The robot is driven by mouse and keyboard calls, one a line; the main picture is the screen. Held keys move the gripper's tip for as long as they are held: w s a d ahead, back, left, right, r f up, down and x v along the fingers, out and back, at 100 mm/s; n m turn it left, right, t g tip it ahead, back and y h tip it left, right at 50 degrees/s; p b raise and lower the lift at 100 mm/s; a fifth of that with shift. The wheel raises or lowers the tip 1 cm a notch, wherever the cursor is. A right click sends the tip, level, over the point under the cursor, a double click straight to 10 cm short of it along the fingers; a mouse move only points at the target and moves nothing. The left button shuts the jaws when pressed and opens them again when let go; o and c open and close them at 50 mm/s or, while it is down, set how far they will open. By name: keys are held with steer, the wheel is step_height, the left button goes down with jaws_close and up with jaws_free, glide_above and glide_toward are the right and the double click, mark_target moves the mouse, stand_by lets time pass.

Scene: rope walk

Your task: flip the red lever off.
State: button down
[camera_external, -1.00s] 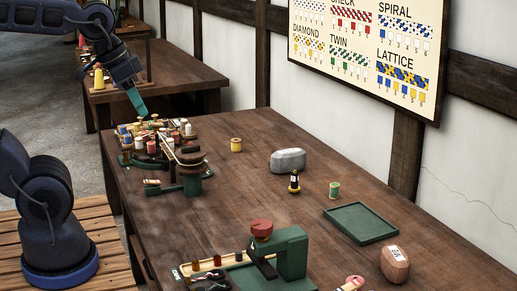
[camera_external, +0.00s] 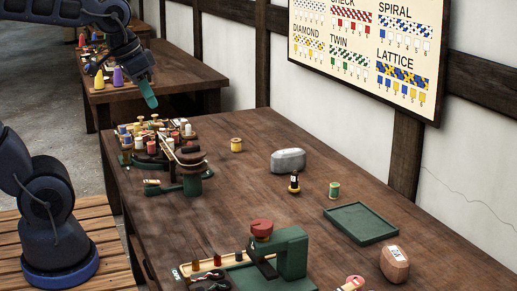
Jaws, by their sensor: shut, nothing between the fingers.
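My gripper (camera_external: 149,95), with teal fingers, is shut and empty. It hangs in the air above the far end of the near table, over the braiding machine (camera_external: 158,143) with its several coloured bobbins. A green stand (camera_external: 192,184) with a dark round top is at the machine's near side. I cannot make out for certain which part is the red lever; small red and dark parts crowd the machine. A red round knob (camera_external: 261,228) sits on a green press (camera_external: 292,254) at the front, well away from my gripper.
On the table are a yellow spool (camera_external: 236,145), a grey block (camera_external: 288,160), a small dark bottle (camera_external: 294,182), a green spool (camera_external: 334,190), a green tray (camera_external: 363,240) and a brown weight (camera_external: 394,264). The middle of the table (camera_external: 245,190) is clear.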

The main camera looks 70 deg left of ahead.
steer(key=w+a+f+n, duration=0.1)
steer(key=w+a+n, duration=0.3)
steer(key=w+a, duration=0.85)
steer(key=w+a+f+n, duration=0.2)
steer(key=w+a+f, duration=0.15)
steer(key=a, duration=0.25)
steer(key=w+a+f+n, duration=0.1)
steer(key=w+a+f, duration=0.1)
steer(key=w+a, duration=0.35)
steer(key=s+a+f+n, duration=0.1)
steer(key=a+f+n, duration=0.1)
steer(key=a+f, duration=0.4)
steer(key=s+a+f+n, duration=0.2)
steer(key=a+f, duration=0.4)
steer(key=a, duration=0.9)
steer(key=s+a+f+n, duration=0.2)
steer(key=a+f, duration=0.4)
steer(key=a, duration=0.5)
steer(key=shift+a+n+t+h, duration=0.3)
steer(key=shift+n+h, duration=0.1)
steer(key=shift+n, duration=0.2)
steer(key=shift+s+f, duration=0.1)
steer(key=shift+f, duration=0.05)
steer(key=x, duration=1)
